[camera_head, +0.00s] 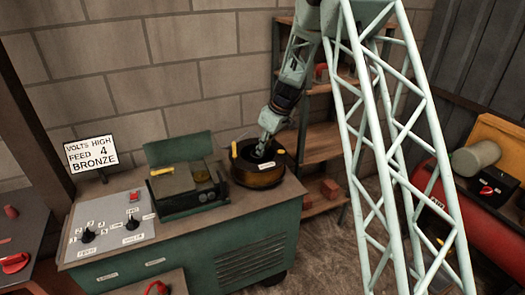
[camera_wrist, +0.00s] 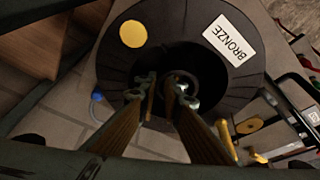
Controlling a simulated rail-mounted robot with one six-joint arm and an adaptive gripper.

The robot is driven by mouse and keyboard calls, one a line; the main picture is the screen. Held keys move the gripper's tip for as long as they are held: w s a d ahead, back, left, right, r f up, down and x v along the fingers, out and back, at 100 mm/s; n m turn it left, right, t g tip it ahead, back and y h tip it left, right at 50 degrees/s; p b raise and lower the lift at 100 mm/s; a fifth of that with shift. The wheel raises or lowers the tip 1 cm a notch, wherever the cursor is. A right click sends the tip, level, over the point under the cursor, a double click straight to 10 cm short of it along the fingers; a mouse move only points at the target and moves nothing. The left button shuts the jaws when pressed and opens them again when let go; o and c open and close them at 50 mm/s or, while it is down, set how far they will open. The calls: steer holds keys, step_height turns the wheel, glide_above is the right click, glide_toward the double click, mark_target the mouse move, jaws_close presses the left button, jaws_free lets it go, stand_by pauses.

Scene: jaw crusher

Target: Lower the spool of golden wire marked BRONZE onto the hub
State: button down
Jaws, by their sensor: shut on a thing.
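The spool (camera_head: 258,176), with a black flange and golden wire around its side, is over the right end of the green cabinet's top. In the wrist view its black flange (camera_wrist: 185,25) carries a white BRONZE label (camera_wrist: 230,40) and a yellow disc (camera_wrist: 133,34). My gripper (camera_head: 262,150) comes down from above at the spool's middle and is shut on it. In the wrist view my gripper's fingertips (camera_wrist: 160,92) are at the dark central opening. The hub cannot be made out clearly, and I cannot tell how much gap is under the spool.
The green cabinet (camera_head: 250,250) carries a welder-like wire feeder (camera_head: 187,190) just left of the spool and a switch panel (camera_head: 110,230). A sign (camera_head: 91,154) reads VOLTS HIGH, FEED 4, BRONZE. A wooden shelf (camera_head: 325,140) stands behind on the right.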

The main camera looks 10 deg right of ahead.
steer(key=shift+f+b, duration=1.2)
steer(key=shift+s+f+b, duration=0.25)
steer(key=shift+f+b, duration=0.35)
steer(key=shift+f, duration=0.2)
steer(key=shift+s+f, duration=0.1)
steer(key=shift+f, duration=0.1)
steer(key=c, duration=2.7)
jaws_free()
steer(key=shift+s+a, duration=0.1)
steer(key=shift+a, duration=0.05)
steer(key=shift+w+a+f, duration=0.1)
steer(key=shift+w+a, duration=0.1)
steer(key=shift+w+d+r, duration=0.15)
steer(key=shift+d+r, duration=0.05)
steer(key=shift+r, duration=0.05)
steer(key=shift+d, duration=0.1)
